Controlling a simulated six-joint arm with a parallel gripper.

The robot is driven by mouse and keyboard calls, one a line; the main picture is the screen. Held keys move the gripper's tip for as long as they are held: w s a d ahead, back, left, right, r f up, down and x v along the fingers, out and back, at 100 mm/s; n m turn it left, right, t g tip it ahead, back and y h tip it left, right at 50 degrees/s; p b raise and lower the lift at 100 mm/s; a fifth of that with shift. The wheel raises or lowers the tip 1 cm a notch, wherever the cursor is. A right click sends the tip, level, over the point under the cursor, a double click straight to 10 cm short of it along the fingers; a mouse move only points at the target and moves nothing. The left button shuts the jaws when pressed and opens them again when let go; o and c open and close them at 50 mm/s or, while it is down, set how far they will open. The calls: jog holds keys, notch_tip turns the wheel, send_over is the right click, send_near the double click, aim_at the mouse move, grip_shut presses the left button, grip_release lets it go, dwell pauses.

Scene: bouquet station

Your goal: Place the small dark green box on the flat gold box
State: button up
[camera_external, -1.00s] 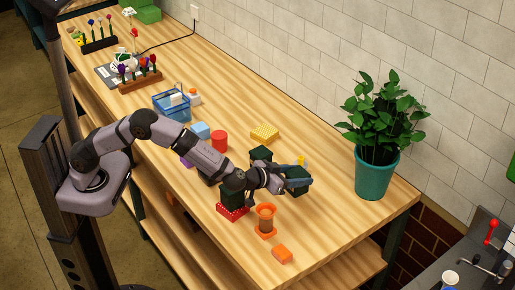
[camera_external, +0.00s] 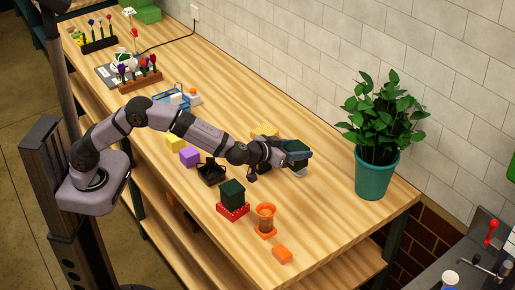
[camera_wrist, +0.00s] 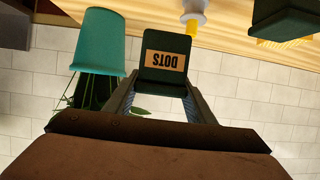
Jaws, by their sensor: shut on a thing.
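My gripper (camera_wrist: 160,98) is shut on a dark green box (camera_wrist: 165,60) with a tan label that reads DOTS, upside down in the wrist view. The outside view shows this box (camera_external: 297,147) at my gripper's end, near the back of the table. The flat gold box (camera_external: 264,129) lies just behind and left of my wrist, partly hidden by it. The wrist view shows patterned gold (camera_wrist: 290,41) at the top right, beside another dark green box (camera_wrist: 285,17); whether they touch is unclear.
Another dark green box (camera_external: 232,192) stands on a red dotted box (camera_external: 233,211). An orange cup (camera_external: 265,216), orange block (camera_external: 282,254), purple block (camera_external: 189,156) and black holder (camera_external: 211,172) stand nearby.

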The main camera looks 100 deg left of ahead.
jog(key=s+a+r+n+g+y+p, duration=0.1)
jog(key=s+a, duration=0.2)
jog(key=a, duration=0.5)
jog(key=s+a+r+n+g+y, duration=0.1)
jog(key=s+a+r+n, duration=0.15)
jog(key=a, duration=0.45)
jog(key=g, duration=0.2)
send_over(265, 131)
jog(key=shift+n+y, duration=0.25)
jog(key=shift+y, duration=0.05)
jog(key=shift+f+p, duration=0.35)
jog(key=shift+f, duration=4.9)
jog(key=shift+a, duration=0.1)
jog(key=shift+f, duration=0.2)
jog(key=o, duration=1.1)
jog(key=shift+r, duration=0.1)
